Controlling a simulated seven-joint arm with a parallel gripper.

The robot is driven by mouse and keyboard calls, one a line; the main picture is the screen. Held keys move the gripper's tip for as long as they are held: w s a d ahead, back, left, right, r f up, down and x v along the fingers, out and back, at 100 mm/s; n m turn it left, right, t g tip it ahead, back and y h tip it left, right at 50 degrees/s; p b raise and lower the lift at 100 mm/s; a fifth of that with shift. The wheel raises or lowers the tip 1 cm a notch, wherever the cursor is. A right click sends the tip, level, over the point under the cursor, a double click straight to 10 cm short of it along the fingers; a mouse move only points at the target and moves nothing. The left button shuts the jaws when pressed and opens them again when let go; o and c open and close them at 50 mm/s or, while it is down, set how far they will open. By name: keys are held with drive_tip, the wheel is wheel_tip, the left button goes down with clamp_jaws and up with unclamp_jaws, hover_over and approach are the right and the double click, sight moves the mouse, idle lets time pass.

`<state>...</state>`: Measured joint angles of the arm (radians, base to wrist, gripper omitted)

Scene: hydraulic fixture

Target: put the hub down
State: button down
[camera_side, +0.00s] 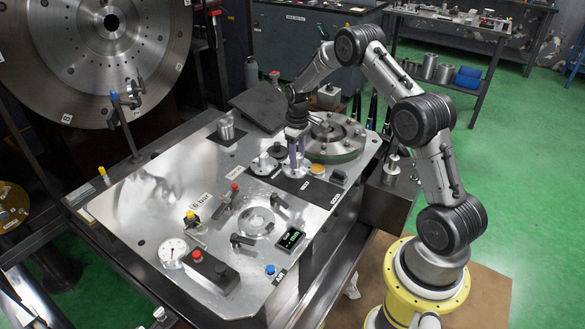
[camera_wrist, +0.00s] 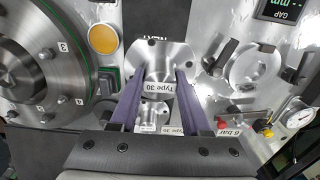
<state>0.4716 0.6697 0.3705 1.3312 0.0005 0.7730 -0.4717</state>
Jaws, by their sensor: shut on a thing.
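The hub (camera_wrist: 160,54) is a shiny metal flanged part with bolt holes and a "Type 30" label. In the wrist view my gripper (camera_wrist: 158,80) has its two purple fingers on either side of it, shut on it. In the side view my gripper (camera_side: 296,155) points down over the dark strip on the metal plate, with the hub (camera_side: 292,171) at its fingertips. I cannot tell whether the hub touches the strip. A second metal part with a "Type 30" label (camera_wrist: 152,116) shows between the fingers, lower in the wrist view.
A round bolted fixture (camera_side: 335,140) stands just right of the gripper. Another flanged part (camera_side: 264,164) sits close on the left. A yellow button (camera_side: 317,169), a ring-shaped recess (camera_side: 258,221), clamps and a gauge (camera_side: 173,251) are on the plate (camera_side: 140,205).

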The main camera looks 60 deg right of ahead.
drive_tip(key=w+f, duration=0.1)
drive_tip(key=w+d+f, duration=0.1)
drive_tip(key=f, duration=0.1)
drive_tip(key=shift+w+d, duration=0.15)
drive_tip(key=shift+w, duration=0.15)
drive_tip(key=shift+f, duration=1.6)
drive_tip(key=shift+f, duration=0.1)
drive_tip(key=shift+c, duration=1.8)
unclamp_jaws()
drive_tip(key=shift+f, duration=0.1)
